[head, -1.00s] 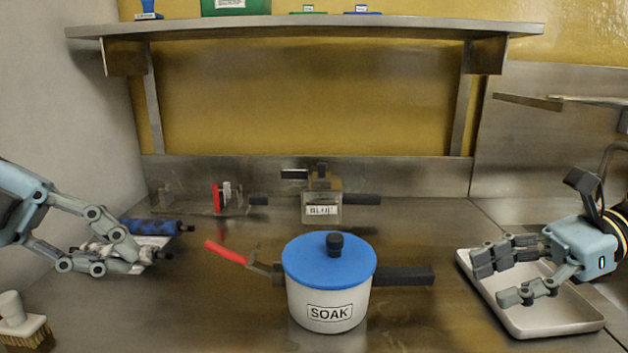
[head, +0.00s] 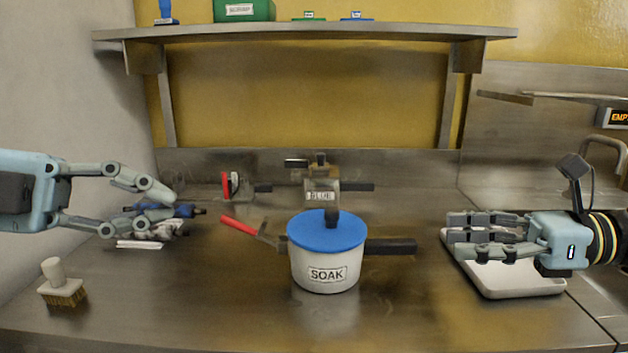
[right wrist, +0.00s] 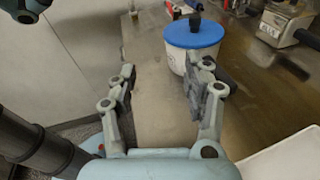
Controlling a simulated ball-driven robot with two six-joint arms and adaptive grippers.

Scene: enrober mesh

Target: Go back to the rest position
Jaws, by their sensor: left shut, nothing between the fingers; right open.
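My left gripper (head: 160,205) is at the left in the head view, shut and empty. It is in front of a blue-handled tool (head: 185,211) and a crumpled white cloth (head: 150,230), partly hiding both. My right gripper (head: 462,234) is open over the white tray (head: 515,284) at the right, with nothing between its fingers. The right wrist view also shows this gripper (right wrist: 166,80) with its two fingers spread apart. A white pot marked SOAK (head: 326,272) with a blue lid (head: 326,230) stands between the grippers, touched by neither.
A red-handled tool (head: 238,225) is at the pot's left and a dark handle (head: 390,246) at its right. A boxy container marked BLUE (head: 320,196) stands behind. A brush (head: 62,288) is at front left. A shelf (head: 300,33) spans above.

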